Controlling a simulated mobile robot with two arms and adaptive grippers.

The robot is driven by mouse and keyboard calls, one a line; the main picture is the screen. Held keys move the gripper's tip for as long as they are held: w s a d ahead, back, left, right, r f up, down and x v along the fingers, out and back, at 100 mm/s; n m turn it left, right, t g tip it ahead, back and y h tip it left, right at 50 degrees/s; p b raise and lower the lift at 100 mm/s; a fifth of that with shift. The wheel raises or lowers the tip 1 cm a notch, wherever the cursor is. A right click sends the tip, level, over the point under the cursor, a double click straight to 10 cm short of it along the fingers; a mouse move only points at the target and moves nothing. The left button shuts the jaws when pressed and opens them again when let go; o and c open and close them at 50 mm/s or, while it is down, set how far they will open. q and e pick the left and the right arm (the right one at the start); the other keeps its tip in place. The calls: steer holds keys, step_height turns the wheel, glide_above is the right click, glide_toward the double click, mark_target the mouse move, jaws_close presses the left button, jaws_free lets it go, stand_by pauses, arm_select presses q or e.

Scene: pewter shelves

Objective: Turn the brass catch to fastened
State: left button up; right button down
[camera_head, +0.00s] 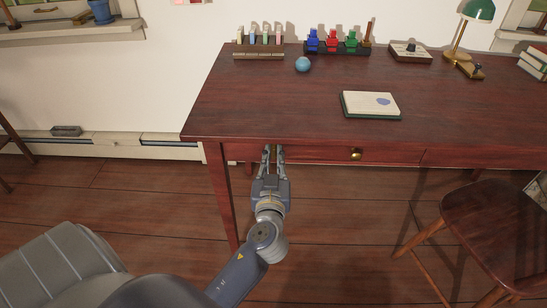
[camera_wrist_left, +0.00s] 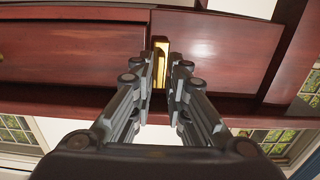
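The brass catch (camera_wrist_left: 161,48) shows in the left wrist view as an upright yellow piece at the edge of a reddish-brown wooden front. In the head view the catch is hidden under the desk's front edge. My left gripper (camera_wrist_left: 164,68) has its two fingers either side of the catch, with a narrow gap between them. Whether a finger touches it I cannot tell. In the head view the left gripper (camera_head: 273,150) points at the desk front near its left end. My right gripper is not in view.
The desk (camera_head: 290,110) carries a book (camera_head: 365,104), a blue ball (camera_head: 303,64), coloured figures and a green lamp (camera_head: 478,12). A drawer with a brass knob (camera_head: 355,155) lies right of the gripper. A stool (camera_head: 500,235) stands front right. Floor left of the desk is clear.

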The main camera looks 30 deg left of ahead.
arm_select(q)
jaws_close()
steer(key=m, duration=0.3)
steer(key=shift+m, duration=0.4)
steer(key=m+p, duration=0.1)
steer(key=m, duration=0.3)
steer(key=shift+d+m, duration=0.1)
steer(key=shift+m, duration=0.2)
steer(key=m+p, duration=0.2)
steer(key=m, duration=0.5)
steer(key=shift+w+f+m+p, duration=0.1)
steer(key=shift+m+p, duration=0.2)
steer(key=shift+d+f+m+p, duration=0.1)
steer(key=shift+m+p, duration=0.25)
steer(key=shift+m, duration=0.65)
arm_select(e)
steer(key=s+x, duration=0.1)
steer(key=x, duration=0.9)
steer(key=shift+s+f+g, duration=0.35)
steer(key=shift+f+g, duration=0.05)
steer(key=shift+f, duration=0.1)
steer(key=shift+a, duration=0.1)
arm_select(q)
steer(key=o, duration=0.6)
jaws_free()
